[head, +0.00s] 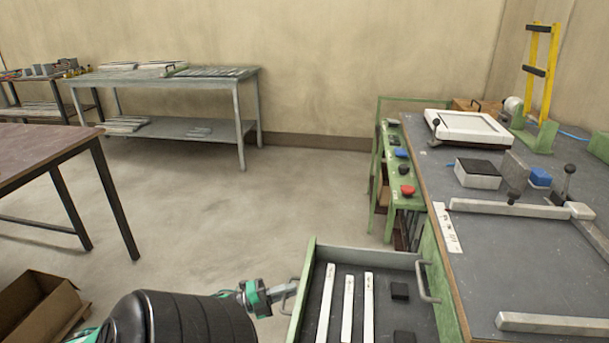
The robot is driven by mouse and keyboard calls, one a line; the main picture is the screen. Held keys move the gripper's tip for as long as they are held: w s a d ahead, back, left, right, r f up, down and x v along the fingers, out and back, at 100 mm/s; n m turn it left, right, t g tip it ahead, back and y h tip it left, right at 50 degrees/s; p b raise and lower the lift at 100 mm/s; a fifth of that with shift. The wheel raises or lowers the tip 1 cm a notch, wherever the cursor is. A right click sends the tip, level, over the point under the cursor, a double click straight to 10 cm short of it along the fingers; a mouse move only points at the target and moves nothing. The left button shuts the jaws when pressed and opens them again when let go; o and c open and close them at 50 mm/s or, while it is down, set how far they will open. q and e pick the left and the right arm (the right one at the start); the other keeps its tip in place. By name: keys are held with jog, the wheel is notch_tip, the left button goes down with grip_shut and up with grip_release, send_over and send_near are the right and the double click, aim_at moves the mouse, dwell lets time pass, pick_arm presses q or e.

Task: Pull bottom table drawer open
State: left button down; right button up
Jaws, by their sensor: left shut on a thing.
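The bottom drawer (402,261), grey inside with green edges, stands well out from the left side of the workbench (505,243). Its handle (290,293) is on its left end. My left gripper (281,291), with green and grey parts, is shut on this handle. My black left arm comes in from the bottom left. A second handle (427,283) sits higher on the bench side, above the open drawer. The drawer's lower part is cut off by the picture edge. My right gripper is not in view.
Three white strips (348,308) and dark blocks (400,291) lie in the drawer. A green rack (390,181) with coloured pieces stands beside the bench. A cardboard box (38,305) and brown table (50,150) are at left. The middle floor is clear.

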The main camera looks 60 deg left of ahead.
pick_arm(q)
jog(key=shift+s+a, duration=0.5)
jog(key=shift+s, duration=0.1)
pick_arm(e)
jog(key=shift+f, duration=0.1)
pick_arm(q)
jog(key=c, duration=1.5)
grip_release()
